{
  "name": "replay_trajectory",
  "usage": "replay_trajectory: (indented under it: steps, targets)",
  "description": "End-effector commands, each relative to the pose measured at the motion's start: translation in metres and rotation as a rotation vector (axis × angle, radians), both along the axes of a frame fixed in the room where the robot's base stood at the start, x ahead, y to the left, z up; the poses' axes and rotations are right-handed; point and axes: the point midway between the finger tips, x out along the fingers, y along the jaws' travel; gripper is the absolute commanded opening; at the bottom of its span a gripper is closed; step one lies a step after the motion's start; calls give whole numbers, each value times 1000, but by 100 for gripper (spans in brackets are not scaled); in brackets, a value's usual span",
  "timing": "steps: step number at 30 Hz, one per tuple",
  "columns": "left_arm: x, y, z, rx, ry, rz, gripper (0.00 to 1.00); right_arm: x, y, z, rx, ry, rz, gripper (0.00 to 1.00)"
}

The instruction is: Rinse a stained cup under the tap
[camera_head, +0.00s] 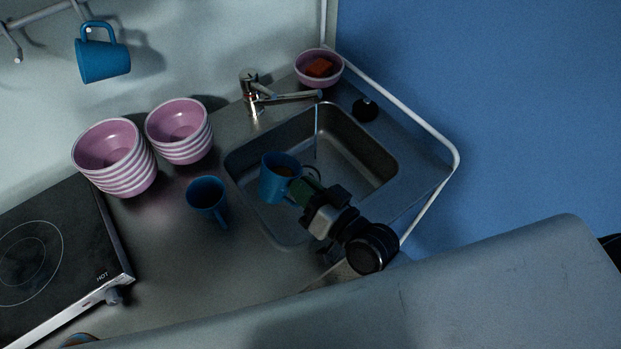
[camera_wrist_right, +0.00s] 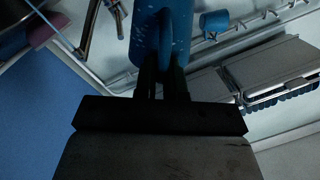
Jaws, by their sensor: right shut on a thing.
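A blue cup (camera_head: 277,182) is held upright over the left part of the metal sink (camera_head: 380,150), with something brown visible inside it. My right gripper (camera_head: 305,188) is shut on this cup. In the right wrist view the cup (camera_wrist_right: 150,38) shows pale specks on its side, and the fingers (camera_wrist_right: 163,80) close on its handle. The tap (camera_head: 250,92) stands behind the sink with its spout pointing right. A thin stream of water (camera_head: 317,130) falls from the spout, to the right of the cup and apart from it. My left gripper is not in view.
Another blue cup (camera_head: 206,194) stands on the counter left of the sink. Two stacks of pink bowls (camera_head: 118,160) (camera_head: 180,132) stand behind it. A pink bowl (camera_head: 318,80) with a red-orange block is behind the sink. A blue mug (camera_head: 103,62) hangs from the rail. A hob (camera_head: 50,265) is at left.

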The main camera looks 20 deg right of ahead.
Motion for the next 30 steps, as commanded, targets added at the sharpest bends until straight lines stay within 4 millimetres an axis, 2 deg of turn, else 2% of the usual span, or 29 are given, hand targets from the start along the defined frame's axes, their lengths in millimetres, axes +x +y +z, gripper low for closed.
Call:
replay_trajectory:
  steps: [30]
  targets:
    - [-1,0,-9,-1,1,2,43,7,-13,4,123,64,0,0]
